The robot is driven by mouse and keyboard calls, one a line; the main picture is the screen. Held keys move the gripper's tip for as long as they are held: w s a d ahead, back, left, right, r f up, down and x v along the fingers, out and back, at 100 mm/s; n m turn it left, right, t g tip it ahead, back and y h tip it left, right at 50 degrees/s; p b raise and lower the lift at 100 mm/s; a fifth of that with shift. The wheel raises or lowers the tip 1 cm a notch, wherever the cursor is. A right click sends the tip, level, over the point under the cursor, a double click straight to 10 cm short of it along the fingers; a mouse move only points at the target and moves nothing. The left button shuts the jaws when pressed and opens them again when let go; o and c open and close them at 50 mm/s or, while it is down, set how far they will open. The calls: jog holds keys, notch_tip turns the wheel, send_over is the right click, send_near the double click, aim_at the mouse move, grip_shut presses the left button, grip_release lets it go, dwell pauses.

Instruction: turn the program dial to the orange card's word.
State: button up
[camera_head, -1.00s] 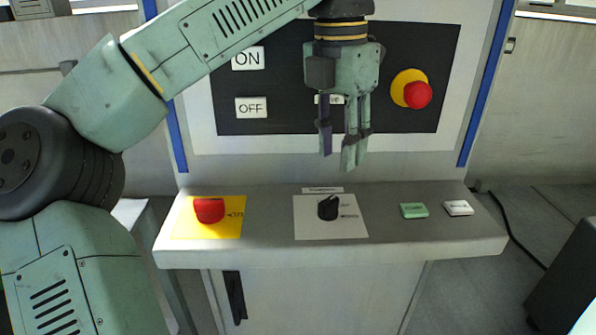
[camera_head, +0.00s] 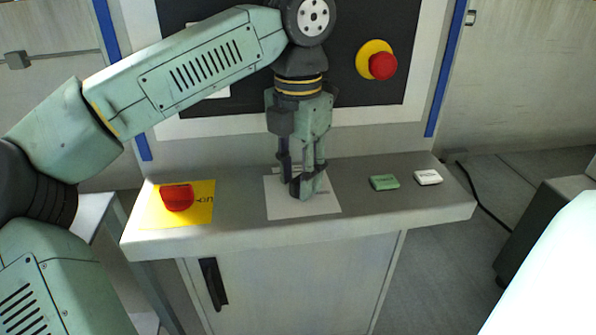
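The program dial (camera_head: 294,188) is a small black knob on a white plate (camera_head: 283,212) on the grey sloping console. My gripper (camera_head: 299,188) points down over it, its two fingers apart and low on either side of the knob. The fingers hide most of the dial, its pointer and the words on its plate. Whether the fingertips touch the knob cannot be told. No orange card is recognisable in view.
A green block (camera_head: 384,182) and a white block (camera_head: 428,177) lie to the right. A red emergency button (camera_head: 382,66) is on the panel behind.

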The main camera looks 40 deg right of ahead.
grip_shut()
dwell(0.5)
